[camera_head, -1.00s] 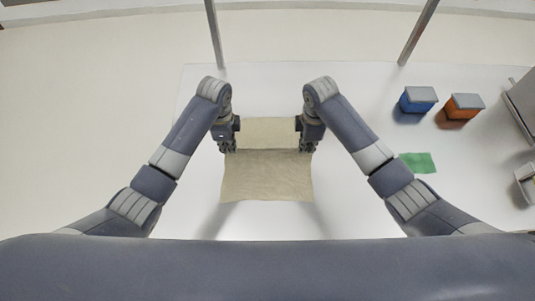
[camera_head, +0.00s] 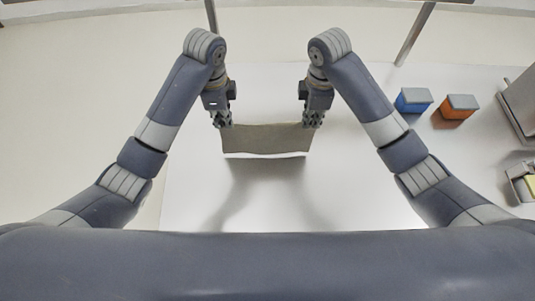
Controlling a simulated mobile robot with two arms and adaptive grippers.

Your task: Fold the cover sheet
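The beige-brown cover sheet (camera_head: 266,139) is held up above the white table between my two grippers. It hangs as a short, wide band, with a pale strip along its lower edge and a shadow below it. My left gripper (camera_head: 223,121) is shut on the sheet's upper left corner. My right gripper (camera_head: 311,120) is shut on its upper right corner. The fingertips are small in this view and partly overlap the sheet.
The white table (camera_head: 265,205) is clear below the sheet apart from shadows. A blue bin (camera_head: 413,102) and an orange bin (camera_head: 455,112), both grey-topped, stand at the right. A grey box-like object (camera_head: 522,105) is at the right edge, with a small container (camera_head: 521,184) below it.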

